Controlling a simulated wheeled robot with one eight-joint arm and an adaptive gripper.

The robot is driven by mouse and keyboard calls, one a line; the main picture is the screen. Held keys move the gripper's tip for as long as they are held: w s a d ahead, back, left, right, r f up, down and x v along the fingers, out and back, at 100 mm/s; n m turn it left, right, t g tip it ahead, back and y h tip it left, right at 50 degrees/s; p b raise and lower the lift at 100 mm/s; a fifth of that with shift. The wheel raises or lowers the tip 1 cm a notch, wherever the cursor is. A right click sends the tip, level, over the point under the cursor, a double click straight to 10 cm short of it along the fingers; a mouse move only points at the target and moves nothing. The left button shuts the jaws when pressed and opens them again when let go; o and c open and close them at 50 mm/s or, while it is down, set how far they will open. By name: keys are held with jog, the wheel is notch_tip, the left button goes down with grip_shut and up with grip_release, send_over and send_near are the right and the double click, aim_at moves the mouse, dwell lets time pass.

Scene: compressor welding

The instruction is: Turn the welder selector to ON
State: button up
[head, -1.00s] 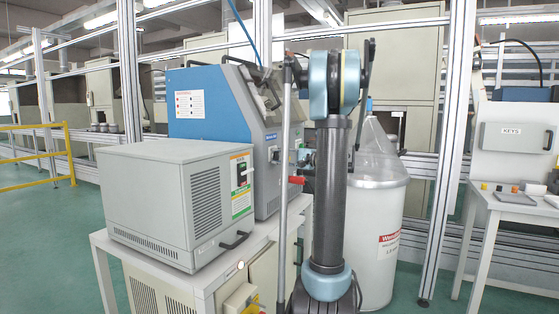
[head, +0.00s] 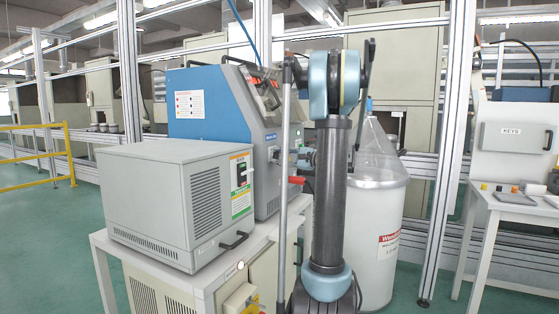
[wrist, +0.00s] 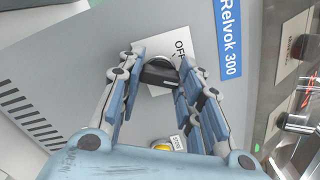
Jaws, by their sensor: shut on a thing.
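The welder (head: 210,110) is the blue and grey cabinet left of my arm in the head view. In the wrist view its grey front panel (wrist: 75,75) carries a black selector knob (wrist: 160,75) on a white label plate. The word OFF shows beside the knob; an ON mark is hidden by the knob and my fingers. My gripper (wrist: 162,68) is shut on the knob, with one blue-padded finger on each side. In the head view my gripper (head: 295,157) is at the welder's front face, partly hidden by my arm, and the knob cannot be made out.
A yellow button (wrist: 165,145) sits between my fingers, nearer the palm. In the head view, a grey box unit (head: 150,200) stands before the welder and a white drum (head: 375,220) behind my arm.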

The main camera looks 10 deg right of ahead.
jog(key=shift+f, duration=0.15)
jog(key=o, duration=1.1)
jog(key=shift+c, duration=0.2)
jog(key=v, duration=1.2)
